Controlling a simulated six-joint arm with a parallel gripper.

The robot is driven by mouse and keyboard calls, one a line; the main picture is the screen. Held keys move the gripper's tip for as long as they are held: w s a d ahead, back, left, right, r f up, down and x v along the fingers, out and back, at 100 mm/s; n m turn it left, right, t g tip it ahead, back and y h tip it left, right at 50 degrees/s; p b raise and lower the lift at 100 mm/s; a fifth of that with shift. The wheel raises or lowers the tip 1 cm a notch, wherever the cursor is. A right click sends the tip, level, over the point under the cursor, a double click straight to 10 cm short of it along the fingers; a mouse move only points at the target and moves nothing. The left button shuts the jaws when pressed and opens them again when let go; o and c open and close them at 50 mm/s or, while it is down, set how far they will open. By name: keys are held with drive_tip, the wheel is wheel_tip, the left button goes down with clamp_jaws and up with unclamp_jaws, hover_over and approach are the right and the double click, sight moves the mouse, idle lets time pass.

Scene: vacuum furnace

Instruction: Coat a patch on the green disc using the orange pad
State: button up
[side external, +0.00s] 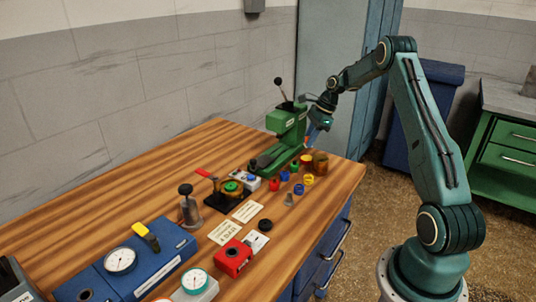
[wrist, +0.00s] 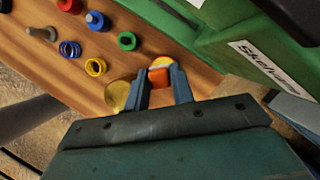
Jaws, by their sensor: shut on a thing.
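In the wrist view, my gripper (wrist: 160,82) is shut on the orange pad (wrist: 158,77), which shows as a small orange block between the two blue fingers. A pale yellow and white rounded shape shows just beyond the pad; I cannot tell whether it is part of it. In the side view, my gripper (side external: 314,136) is above the table's right edge, beside the green press, and the pad cannot be made out. The green disc (side external: 232,186) appears to be the green round piece inside an amber ring on a black base, left of the press and well apart from my gripper. It is out of the wrist view.
The green press (side external: 288,130) stands close beside my gripper. An amber jar (side external: 320,163) and several small coloured parts stand in front of it. A red-handled tool (side external: 203,173), white cards (side external: 248,211) and a blue gauge box (side external: 150,262) lie further left. The back-left wood is clear.

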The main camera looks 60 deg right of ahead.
sight(308, 158)
drive_tip(key=shift+f, duration=2.05)
drive_tip(key=shift+f, duration=0.55)
idle(0.5)
drive_tip(key=shift+r, duration=0.1)
drive_tip(key=shift+r, duration=3.5)
drive_tip(key=shift+w+a+r, duration=0.1)
drive_tip(key=shift+a+r, duration=0.2)
drive_tip(key=shift+r, duration=0.1)
drive_tip(key=w+a+r+n+g+h, duration=0.1)
drive_tip(key=a+r+n+g, duration=0.2)
drive_tip(key=a+n, duration=0.8)
drive_tip(key=w+a+r+n+g+h, duration=0.1)
drive_tip(key=a+r+n+g, duration=0.3)
drive_tip(key=a+n, duration=0.8)
drive_tip(key=a, duration=1.1)
drive_tip(key=shift+w+n, duration=0.15)
drive_tip(key=shift+n, duration=0.15)
